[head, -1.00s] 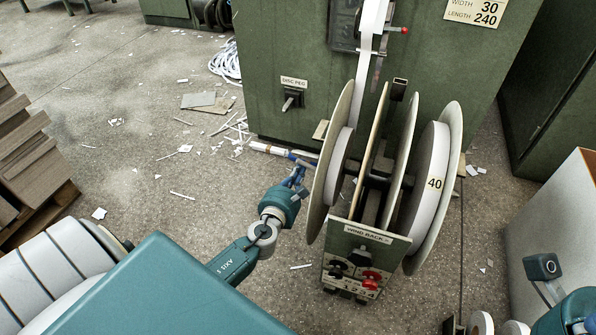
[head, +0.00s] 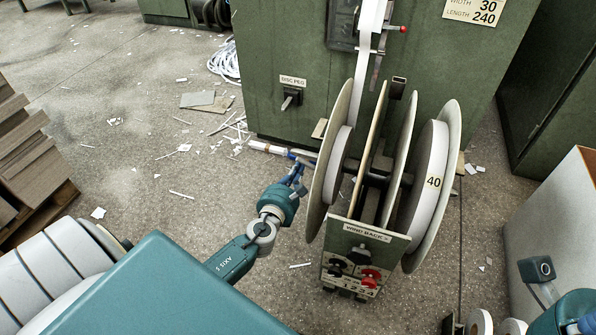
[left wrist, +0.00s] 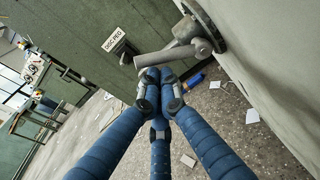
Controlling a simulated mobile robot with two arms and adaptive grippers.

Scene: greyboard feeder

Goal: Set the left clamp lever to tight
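The left clamp lever (left wrist: 170,57) is a grey bar with a rounded end in the left wrist view, joined to a grey hub at the centre of a large pale disc (left wrist: 265,70). In the head view that disc is the leftmost one (head: 329,160) on the wind rack (head: 367,232), and the lever is mostly hidden by it and my gripper. My left gripper (left wrist: 159,88) has its blue fingers drawn together just below the lever's free end; contact cannot be told. It also shows left of the disc in the head view (head: 298,170).
A green machine (head: 285,50) with a disc peg (head: 291,98) stands behind the rack. Paper scraps and a white roll (head: 268,148) lie on the floor near the gripper. Stacked boards (head: 30,160) stand at the left, a pale cabinet (head: 570,210) at the right.

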